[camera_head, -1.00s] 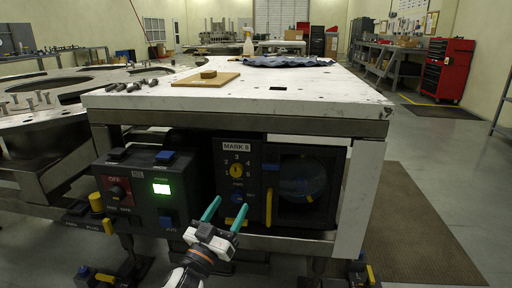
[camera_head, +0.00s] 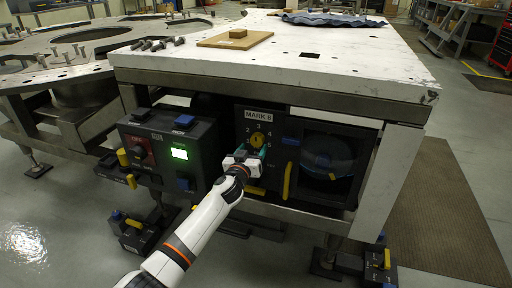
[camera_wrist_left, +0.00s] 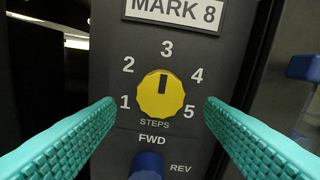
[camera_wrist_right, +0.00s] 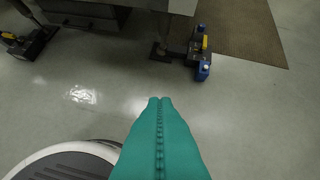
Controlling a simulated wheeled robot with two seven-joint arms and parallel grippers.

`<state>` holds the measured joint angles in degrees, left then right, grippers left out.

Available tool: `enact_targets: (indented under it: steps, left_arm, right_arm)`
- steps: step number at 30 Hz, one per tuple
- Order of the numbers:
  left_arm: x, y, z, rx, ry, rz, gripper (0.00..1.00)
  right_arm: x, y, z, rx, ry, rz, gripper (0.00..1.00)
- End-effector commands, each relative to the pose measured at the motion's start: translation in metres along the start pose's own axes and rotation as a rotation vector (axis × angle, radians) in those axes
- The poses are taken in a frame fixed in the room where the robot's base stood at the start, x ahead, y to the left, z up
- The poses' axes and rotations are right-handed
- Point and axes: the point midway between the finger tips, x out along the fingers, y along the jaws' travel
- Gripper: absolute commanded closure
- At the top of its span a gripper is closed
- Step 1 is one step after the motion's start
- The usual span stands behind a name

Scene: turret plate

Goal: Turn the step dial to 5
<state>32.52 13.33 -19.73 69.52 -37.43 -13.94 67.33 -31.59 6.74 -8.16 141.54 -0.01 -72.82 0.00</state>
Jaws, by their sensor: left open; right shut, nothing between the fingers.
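The yellow step dial (camera_wrist_left: 161,95) sits on the dark MARK 8 panel with numbers 1 to 5 around it. Its dark pointer mark points up, close to 3. In the head view the dial (camera_head: 258,140) shows just above my left gripper (camera_head: 254,157). In the left wrist view my left gripper (camera_wrist_left: 160,112) is open, its teal fingers to the left and right of the dial, with nothing between them seen touching it. My right gripper (camera_wrist_right: 160,103) is shut and empty over the floor; it is not in the head view.
A blue FWD/REV knob (camera_wrist_left: 147,165) is below the dial. A control box (camera_head: 172,155) with a lit green screen stands to the left. A round-windowed door (camera_head: 325,160) with a yellow handle (camera_head: 287,181) is to the right. The white table top (camera_head: 300,65) overhangs the panel.

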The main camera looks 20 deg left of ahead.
Motion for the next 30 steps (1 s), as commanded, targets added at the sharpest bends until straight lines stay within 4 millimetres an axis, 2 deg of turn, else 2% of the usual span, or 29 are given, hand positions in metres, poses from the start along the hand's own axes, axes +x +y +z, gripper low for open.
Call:
enact_targets:
  steps: [1, 6, 12, 24, 30]
  left_arm:
    - [0.008, 0.0, 0.0, 0.002, -0.002, 0.0, 0.37]
    - [0.025, 0.0, -0.001, 0.001, -0.001, 0.0, 0.37]
    - [0.036, -0.001, 0.0, 0.0, -0.001, -0.002, 0.37]
    - [0.039, -0.001, 0.001, 0.0, -0.001, -0.002, 0.37]
    - [0.039, -0.001, 0.001, 0.001, -0.001, -0.002, 0.7]
  right_arm:
    - [0.004, 0.002, 0.009, -0.001, -0.056, 0.004, 1.0]
    - [0.007, 0.006, 0.041, -0.005, -0.23, 0.013, 1.0]
    - [0.004, 0.009, 0.064, -0.006, -0.359, 0.021, 1.0]
    - [0.002, 0.01, 0.071, -0.006, -0.4, 0.023, 1.0]
    - [0.002, 0.01, 0.071, -0.006, -0.399, 0.023, 1.0]
